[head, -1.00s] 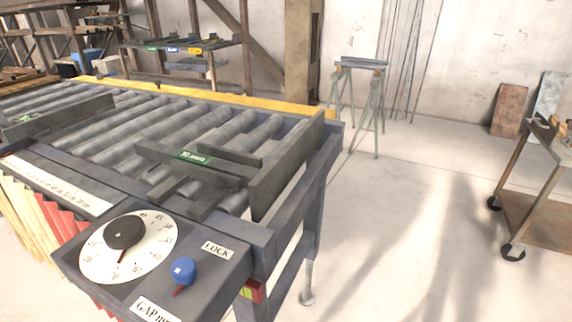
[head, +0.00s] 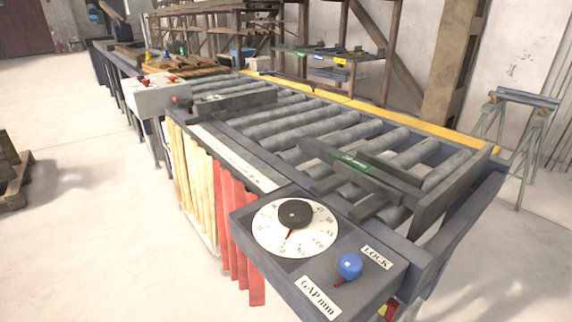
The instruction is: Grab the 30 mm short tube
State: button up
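I cannot pick out a 30 mm short tube for certain. A dark grey bar with a green label (head: 354,162) lies across the near right end of the roller conveyor (head: 300,122); the label seems to read "30 mm", but the print is small. A second dark bar with a small green label (head: 235,103) stands further left on the conveyor. A rack shelf (head: 330,57) at the back carries small green, blue and yellow labels; what lies there is too small to tell. My gripper is not in view.
A control box with a black dial (head: 295,214), a blue LOCK knob (head: 350,265) and a "GAP mm" label juts from the conveyor's near corner. Yellow and red strips (head: 228,215) hang along its side. A trestle (head: 520,110) stands at right. The floor at left is largely open.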

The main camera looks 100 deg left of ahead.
aim_at(327, 153)
jog(key=u, duration=1.9)
